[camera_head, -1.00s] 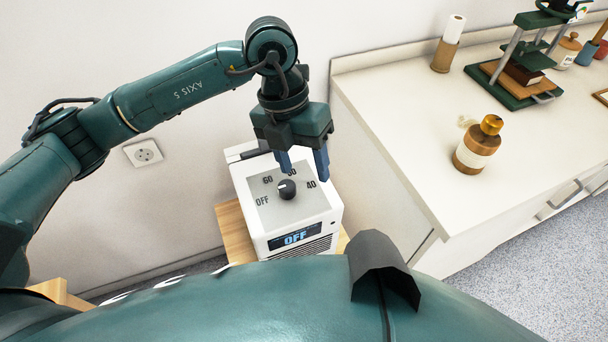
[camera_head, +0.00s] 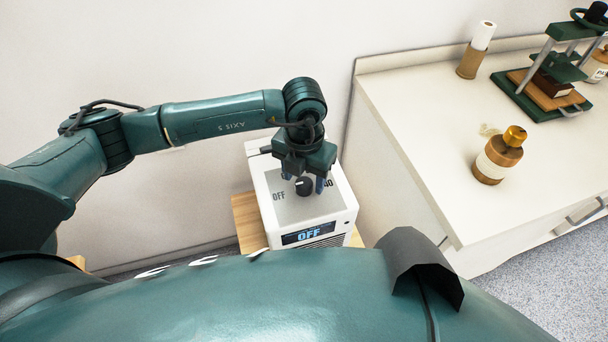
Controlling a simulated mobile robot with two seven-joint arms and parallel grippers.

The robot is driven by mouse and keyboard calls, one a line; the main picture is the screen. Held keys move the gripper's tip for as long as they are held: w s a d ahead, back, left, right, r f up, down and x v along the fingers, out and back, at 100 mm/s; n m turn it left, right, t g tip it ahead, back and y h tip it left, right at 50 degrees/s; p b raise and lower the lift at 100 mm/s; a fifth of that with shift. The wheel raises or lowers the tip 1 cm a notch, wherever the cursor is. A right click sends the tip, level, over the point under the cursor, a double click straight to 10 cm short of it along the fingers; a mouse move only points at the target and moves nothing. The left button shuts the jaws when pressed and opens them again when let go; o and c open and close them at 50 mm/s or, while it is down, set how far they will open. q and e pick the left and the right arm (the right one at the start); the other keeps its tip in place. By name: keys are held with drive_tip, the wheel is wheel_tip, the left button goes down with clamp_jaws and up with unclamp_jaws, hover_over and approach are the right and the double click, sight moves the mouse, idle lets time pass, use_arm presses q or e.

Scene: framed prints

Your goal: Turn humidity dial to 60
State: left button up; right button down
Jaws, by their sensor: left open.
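The humidity dial (camera_head: 304,187) is a small black knob on the sloped grey top panel of a white box-shaped unit (camera_head: 343,208). The labels OFF and 40 show on the panel; the others are mostly hidden behind my gripper. The display (camera_head: 308,234) on the front reads OFF. My left gripper (camera_head: 304,182) points down over the dial, its blue fingers open and apart on either side of it. I cannot tell whether they touch the knob. My right gripper is not in view.
The unit stands on a light wooden surface (camera_head: 247,222) against the wall. A white counter (camera_head: 420,130) to the right holds an amber bottle (camera_head: 498,157), a paper roll (camera_head: 475,52) and a green press (camera_head: 545,85). My own green body fills the foreground.

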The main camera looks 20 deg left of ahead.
use_arm(q)
drive_tip(key=shift+f, duration=0.4)
drive_tip(key=shift+c, duration=0.2)
drive_tip(key=c, duration=0.9)
